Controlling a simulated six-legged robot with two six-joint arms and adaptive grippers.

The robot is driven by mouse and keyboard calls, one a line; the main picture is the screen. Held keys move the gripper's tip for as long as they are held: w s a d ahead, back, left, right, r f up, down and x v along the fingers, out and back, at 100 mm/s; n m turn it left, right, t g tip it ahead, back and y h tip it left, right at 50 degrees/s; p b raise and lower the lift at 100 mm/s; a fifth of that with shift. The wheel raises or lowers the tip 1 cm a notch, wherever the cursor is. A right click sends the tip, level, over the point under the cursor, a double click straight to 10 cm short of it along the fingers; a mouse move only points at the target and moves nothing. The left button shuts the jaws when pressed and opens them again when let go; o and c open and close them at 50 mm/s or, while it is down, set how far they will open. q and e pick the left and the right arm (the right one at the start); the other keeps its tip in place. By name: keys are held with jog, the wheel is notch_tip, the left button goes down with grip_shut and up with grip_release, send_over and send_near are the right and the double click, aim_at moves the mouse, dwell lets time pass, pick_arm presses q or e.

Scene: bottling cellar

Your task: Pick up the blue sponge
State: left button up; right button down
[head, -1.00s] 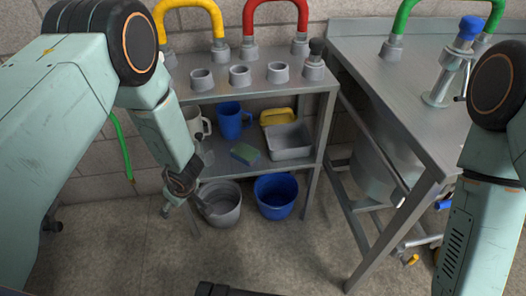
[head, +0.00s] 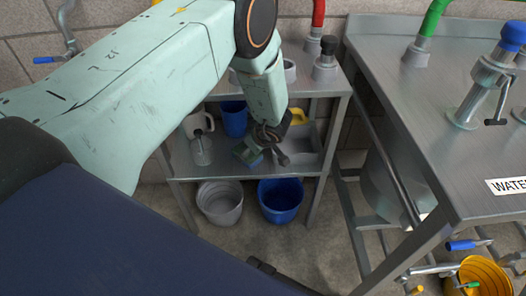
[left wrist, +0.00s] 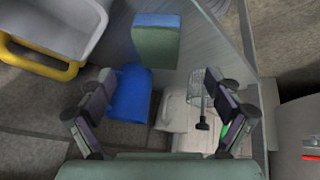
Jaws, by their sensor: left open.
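The blue sponge (head: 246,151), with a green layer, sits on the middle shelf of the metal rack. My left gripper (head: 267,147) is over that shelf, in front of the sponge's right part and hiding some of it. In the left wrist view the sponge (left wrist: 157,42) shows its blue and green layers ahead of the fingertips, roughly centred between them. The left gripper (left wrist: 158,76) is open there with nothing between its fingers. Whether a finger touches the sponge cannot be told. My right gripper is not in view.
The shelf also holds a blue jug (head: 234,118), a white jug (head: 197,122), a clear dark-topped vessel (head: 202,151) and a grey tray (left wrist: 45,28) with a yellow handle. A grey bucket (head: 220,203) and a blue bucket (head: 281,201) stand below. A metal bench (head: 425,120) is at right.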

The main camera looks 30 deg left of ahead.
aim_at(252, 160)
pick_arm(q)
jog(key=b+x, duration=0.1)
jog(key=x, duration=0.1)
jog(key=shift+a+f, duration=0.25)
jog(key=shift+a, duration=0.1)
jog(key=shift+w+b+x, duration=0.1)
jog(key=shift+b+x, duration=0.85)
jog(key=shift+x, duration=0.35)
jog(key=shift+w+b+x, duration=0.15)
jog(key=shift+b+x, duration=0.8)
jog(key=shift+x, duration=0.3)
jog(key=shift+d, duration=0.2)
jog(key=shift+c, duration=0.3)
jog(key=c, duration=0.8)
jog(key=shift+r, duration=0.15)
